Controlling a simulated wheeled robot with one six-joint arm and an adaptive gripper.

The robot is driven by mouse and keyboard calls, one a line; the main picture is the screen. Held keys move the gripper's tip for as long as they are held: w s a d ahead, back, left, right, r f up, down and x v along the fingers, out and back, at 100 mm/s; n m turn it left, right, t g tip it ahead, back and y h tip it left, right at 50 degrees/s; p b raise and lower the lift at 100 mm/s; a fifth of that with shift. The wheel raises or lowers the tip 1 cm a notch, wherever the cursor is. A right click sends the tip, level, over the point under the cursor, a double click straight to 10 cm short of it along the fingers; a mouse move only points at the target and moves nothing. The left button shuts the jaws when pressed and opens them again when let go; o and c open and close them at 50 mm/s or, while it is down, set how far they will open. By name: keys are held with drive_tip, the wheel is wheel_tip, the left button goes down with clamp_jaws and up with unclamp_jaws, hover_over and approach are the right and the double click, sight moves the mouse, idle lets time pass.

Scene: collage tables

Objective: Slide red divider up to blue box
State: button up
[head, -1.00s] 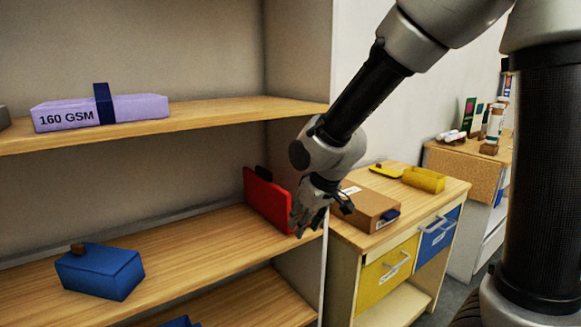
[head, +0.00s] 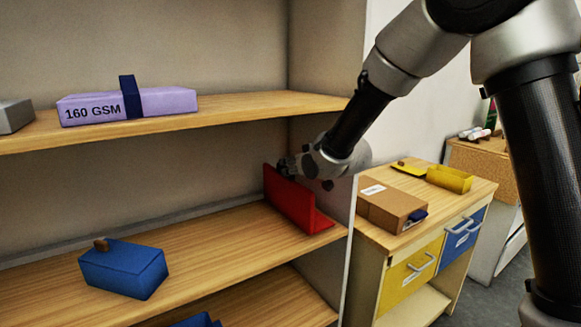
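The red divider (head: 287,198) stands upright near the right end of the middle shelf (head: 205,240), with a red foot on its right side. The blue box (head: 124,270) with a brown knob on top sits at the left on the same shelf, well apart from the divider. A wide bare stretch of shelf lies between them. My gripper (head: 285,168) is at the divider's top edge, towards the back and on its right side. The divider partly hides the fingers. I cannot tell whether they touch it or are open or shut.
The upper shelf (head: 235,103) runs above my gripper and carries a purple 160 GSM pack (head: 165,102). The cabinet's right side wall (head: 340,215) is close to the divider. A low cabinet with a brown carton (head: 390,205) stands to the right.

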drive_tip(key=shift+x, duration=1.05)
clamp_jaws()
